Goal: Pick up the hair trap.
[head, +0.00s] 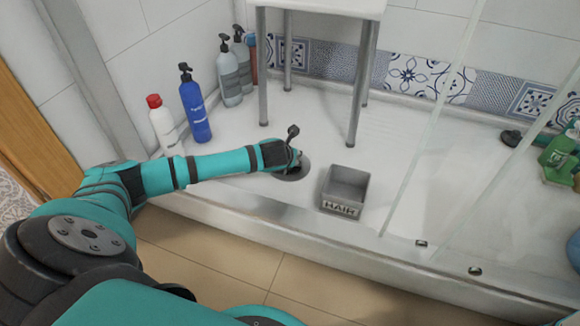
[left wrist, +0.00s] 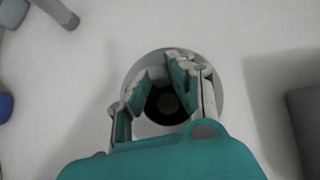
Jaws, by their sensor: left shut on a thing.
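The hair trap (left wrist: 158,76) is a small grey piece in the round drain opening, seen between my fingers in the left wrist view. The drain's grey rim (left wrist: 217,88) surrounds it, with a dark hole inside. My left gripper (left wrist: 168,72) reaches down at the drain and is shut on the hair trap, with a finger on each side. In the head view, my left gripper (head: 297,160) is over the dark round drain (head: 293,173), and my wrist hides most of the hold. My right gripper is not in view.
A grey open box (head: 340,208) marked HAIR stands right of the drain. A white stool (head: 355,95) stands behind. Bottles, including a blue one (head: 196,112), line the left wall. Glass panels and a green bottle (head: 560,148) are at right.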

